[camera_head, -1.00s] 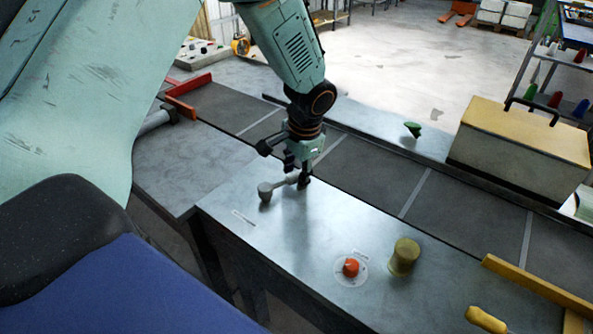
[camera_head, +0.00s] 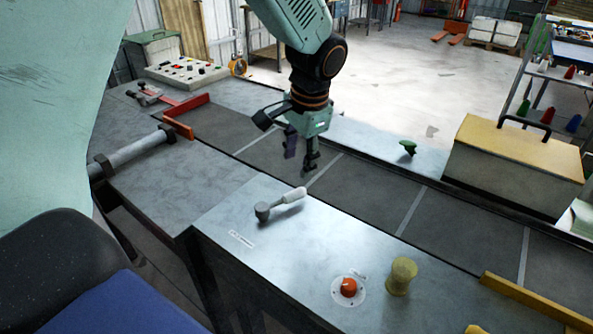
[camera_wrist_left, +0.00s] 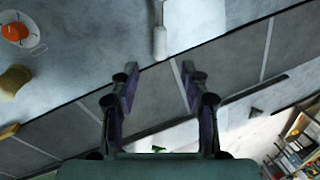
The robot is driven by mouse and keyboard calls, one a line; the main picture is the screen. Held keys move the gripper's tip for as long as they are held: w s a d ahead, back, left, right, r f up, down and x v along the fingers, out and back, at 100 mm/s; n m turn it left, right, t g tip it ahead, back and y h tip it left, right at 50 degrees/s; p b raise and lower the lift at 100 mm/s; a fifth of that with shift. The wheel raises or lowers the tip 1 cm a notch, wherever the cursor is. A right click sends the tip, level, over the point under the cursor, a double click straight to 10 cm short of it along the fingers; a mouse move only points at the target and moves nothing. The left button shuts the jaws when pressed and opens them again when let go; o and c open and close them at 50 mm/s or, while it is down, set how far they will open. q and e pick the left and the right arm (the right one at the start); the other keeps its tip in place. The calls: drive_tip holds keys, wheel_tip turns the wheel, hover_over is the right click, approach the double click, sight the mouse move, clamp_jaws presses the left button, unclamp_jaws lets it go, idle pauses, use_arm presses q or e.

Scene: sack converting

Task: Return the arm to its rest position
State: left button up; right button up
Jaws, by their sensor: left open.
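My left gripper (camera_head: 300,160) hangs from the arm that comes in at the top of the head view. It is open and empty, above the dark conveyor strip. My right gripper is not in view.
An orange button (camera_head: 348,287) and a yellowish spool (camera_head: 402,275) stand on the table's front right. A yellow-lidded box (camera_head: 515,170) and a green object (camera_head: 408,147) are behind the conveyor (camera_head: 370,190). A control panel (camera_head: 186,71) sits at the back left.

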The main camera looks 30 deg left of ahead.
use_arm(q)
drive_tip(key=shift+r, duration=0.45)
